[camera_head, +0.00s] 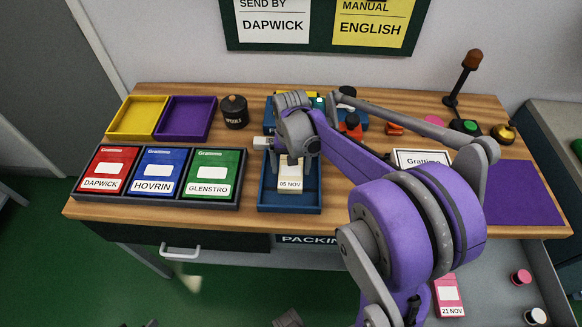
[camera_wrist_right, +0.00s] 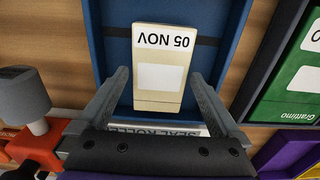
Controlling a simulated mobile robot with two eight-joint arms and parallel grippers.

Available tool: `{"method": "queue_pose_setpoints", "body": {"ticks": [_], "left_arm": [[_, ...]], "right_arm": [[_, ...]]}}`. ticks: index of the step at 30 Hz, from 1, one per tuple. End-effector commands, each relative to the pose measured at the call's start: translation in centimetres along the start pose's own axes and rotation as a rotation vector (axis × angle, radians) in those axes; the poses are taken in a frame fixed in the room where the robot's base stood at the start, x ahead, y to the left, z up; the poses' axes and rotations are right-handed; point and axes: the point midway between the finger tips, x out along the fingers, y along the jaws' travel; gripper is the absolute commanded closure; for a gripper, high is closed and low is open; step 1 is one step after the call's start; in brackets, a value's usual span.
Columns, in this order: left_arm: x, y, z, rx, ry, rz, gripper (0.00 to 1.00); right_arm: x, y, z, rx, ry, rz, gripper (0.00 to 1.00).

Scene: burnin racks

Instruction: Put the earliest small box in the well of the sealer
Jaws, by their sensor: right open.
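A small cream box (camera_head: 290,182) labelled 05 NOV lies in the blue well (camera_head: 290,210) of the sealer. In the right wrist view the cream box (camera_wrist_right: 158,70) lies label up inside the blue walls (camera_wrist_right: 225,70). My right gripper (camera_head: 291,160) is over the well, its fingers open on either side of the box (camera_wrist_right: 158,78), with gaps showing. It hides part of the box and the sealer's back. A pink small box (camera_head: 449,296) labelled 21 NOV lies in the grey area at the lower right. My left gripper is not clearly seen.
A dark rack with red (camera_head: 104,171), blue (camera_head: 158,172) and green (camera_head: 211,174) boxes stands left of the sealer. Yellow (camera_head: 137,118) and purple (camera_head: 186,119) trays sit behind it. A dark pot (camera_head: 234,112) stands near the sealer. A purple mat (camera_head: 525,193) lies at right.

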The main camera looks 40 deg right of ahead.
Motion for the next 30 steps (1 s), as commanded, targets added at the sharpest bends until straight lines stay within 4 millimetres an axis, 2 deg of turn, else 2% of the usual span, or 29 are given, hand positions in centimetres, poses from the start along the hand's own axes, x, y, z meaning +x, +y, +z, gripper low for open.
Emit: {"method": "queue_pose_setpoints", "body": {"ticks": [12,16,20,23,25,30], "left_arm": [[-0.8,0.0,-0.6,0.0,0.004,0.0,0.5],[-1.0,0.0,-0.7,0.0,0.004,0.0,0.5],[-1.0,0.0,-0.7,0.0,0.004,0.0,0.5],[-1.0,0.0,-0.7,0.0,0.005,0.0,0.5],[-1.0,0.0,-0.7,0.0,0.004,0.0,0.5],[-1.0,0.0,-0.7,0.0,0.004,0.0,0.5]], "right_arm": [[-8.6,0.0,0.0,0.001,0.0,0.0,0.0],[-10.3,0.0,0.0,0.001,0.0,0.0,0.0],[-11.2,-0.1,0.2,-0.006,0.003,-0.001,0.0],[-11.2,-0.5,1.8,-0.052,0.028,-0.011,0.0],[-10.7,-1.1,3.9,-0.115,0.064,-0.025,0.0],[-8.4,-2.0,10.9,-0.335,0.196,-0.073,0.0]]}}
